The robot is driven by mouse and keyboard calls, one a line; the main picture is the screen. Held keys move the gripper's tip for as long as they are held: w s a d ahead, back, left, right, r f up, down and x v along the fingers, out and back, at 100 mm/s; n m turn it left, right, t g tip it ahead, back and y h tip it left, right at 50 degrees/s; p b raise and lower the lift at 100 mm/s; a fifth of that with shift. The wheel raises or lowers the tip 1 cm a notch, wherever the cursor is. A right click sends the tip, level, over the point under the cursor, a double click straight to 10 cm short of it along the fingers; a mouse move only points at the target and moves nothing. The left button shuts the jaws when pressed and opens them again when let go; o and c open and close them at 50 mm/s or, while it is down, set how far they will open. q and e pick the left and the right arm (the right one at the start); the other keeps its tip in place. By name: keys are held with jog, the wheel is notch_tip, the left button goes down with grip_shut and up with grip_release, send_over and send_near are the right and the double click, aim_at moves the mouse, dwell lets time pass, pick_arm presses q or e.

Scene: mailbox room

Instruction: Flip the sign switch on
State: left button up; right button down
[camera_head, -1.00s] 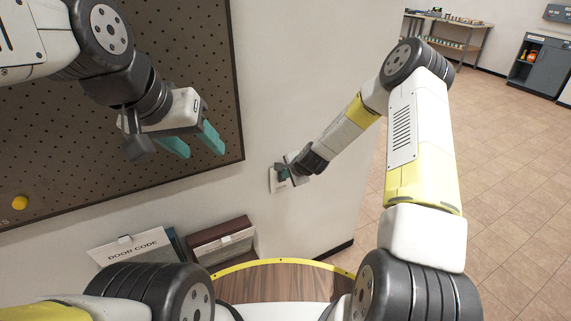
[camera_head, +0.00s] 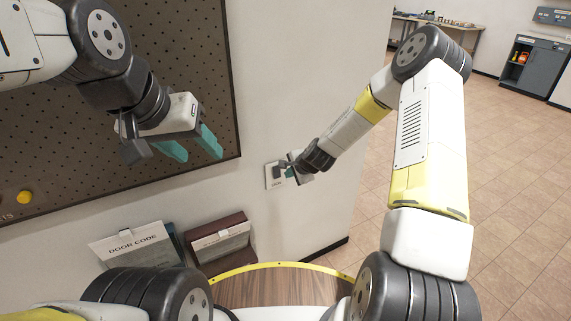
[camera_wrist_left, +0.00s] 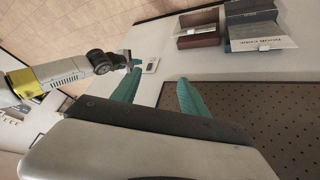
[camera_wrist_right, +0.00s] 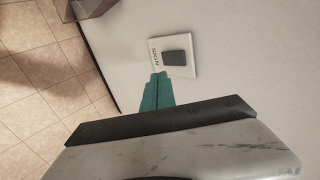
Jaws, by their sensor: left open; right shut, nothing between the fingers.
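The sign switch is a white wall plate (camera_wrist_right: 184,44) with a dark grey rocker (camera_wrist_right: 175,58) and the label "SIGN", seen close in the right wrist view. In the head view the plate (camera_head: 273,176) is partly hidden by my right gripper (camera_head: 287,170). In the right wrist view the teal fingertips of my right gripper (camera_wrist_right: 158,78) are together and empty, just beside the plate's labelled edge; I cannot tell whether they touch it. My left gripper (camera_head: 192,151) is open and empty in front of the pegboard, away from the switch. The switch plate also shows in the left wrist view (camera_wrist_left: 151,65).
A brown pegboard (camera_head: 190,60) with a yellow knob (camera_head: 25,197) covers the left wall. Below it are a "DOOR CODE" sheet (camera_head: 135,244) and a brown wall holder (camera_head: 218,238). The tiled floor at right is open, with a cabinet (camera_head: 536,68) far back.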

jog(key=v, duration=0.6)
jog(key=shift+s, duration=0.1)
